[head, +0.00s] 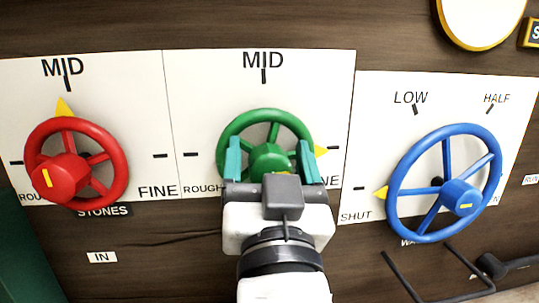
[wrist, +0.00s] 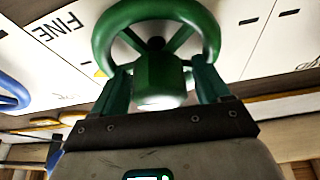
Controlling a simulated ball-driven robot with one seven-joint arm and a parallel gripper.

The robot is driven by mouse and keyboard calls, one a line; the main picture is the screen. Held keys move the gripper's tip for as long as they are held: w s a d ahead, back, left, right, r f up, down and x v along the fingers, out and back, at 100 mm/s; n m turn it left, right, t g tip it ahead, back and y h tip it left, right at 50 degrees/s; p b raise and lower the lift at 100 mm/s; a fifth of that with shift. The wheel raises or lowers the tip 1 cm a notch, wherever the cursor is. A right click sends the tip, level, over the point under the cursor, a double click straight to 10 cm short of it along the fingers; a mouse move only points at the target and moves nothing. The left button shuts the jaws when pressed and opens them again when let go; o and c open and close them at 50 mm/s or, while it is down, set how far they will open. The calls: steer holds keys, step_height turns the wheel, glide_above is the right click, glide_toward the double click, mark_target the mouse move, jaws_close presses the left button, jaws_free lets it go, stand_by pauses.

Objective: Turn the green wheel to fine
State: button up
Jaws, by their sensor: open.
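The green wheel (head: 266,115) is mounted on a white dial panel marked MID at the top, ROUGH at lower left and FINE at lower right, its word partly hidden by my gripper. A yellow pointer (head: 320,151) shows at the wheel's right edge, pointing right at the black tick on the FINE side. My gripper (head: 270,168) is in front of the wheel, its teal fingers apart on either side of the hub. In the wrist view, the green hub (wrist: 160,80) sits between the open fingers (wrist: 160,88). Whether the fingers touch the wheel I cannot tell.
A red wheel (head: 110,135) stands to the left, its yellow pointer up at MID. A blue wheel (head: 397,168) stands to the right, its pointer left toward SHUT. A dark bent rod (head: 402,277) and a dark handle (head: 492,265) are at lower right.

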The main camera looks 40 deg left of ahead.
steer(key=c, duration=0.9)
steer(key=shift+f+m+b, duration=0.1)
steer(key=shift+m+b, duration=0.2)
steer(key=shift+b, duration=0.05)
steer(key=shift+c, duration=0.2)
steer(key=shift+m, duration=0.3)
steer(key=o, duration=0.9)
steer(key=shift+o, duration=0.2)
